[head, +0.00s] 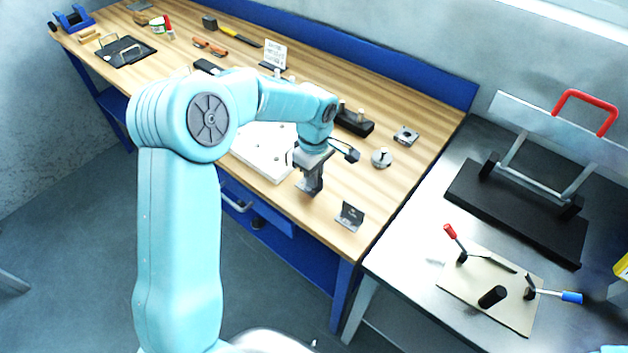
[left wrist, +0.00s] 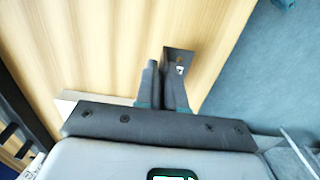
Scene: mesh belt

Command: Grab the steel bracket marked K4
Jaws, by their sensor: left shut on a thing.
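My left gripper (head: 311,186) is low over the front edge of the wooden bench, shut on a dark steel bracket. In the left wrist view the bracket (left wrist: 179,62) shows at the fingertips (left wrist: 162,92), with a hole and a small light mark too small to read. In the head view the held bracket is mostly hidden by the gripper. A second dark angled bracket (head: 349,216) stands on the bench near the front right corner, apart from my gripper. Its marking cannot be read, so I cannot tell which bracket is K4. My right gripper is not in view.
A white plate (head: 262,150) lies left of my gripper. A round metal part (head: 381,158), a square metal part (head: 405,136) and a black block (head: 354,122) lie behind. A steel table (head: 400,250) with clamps on a board stands right. The bench's right front is mostly clear.

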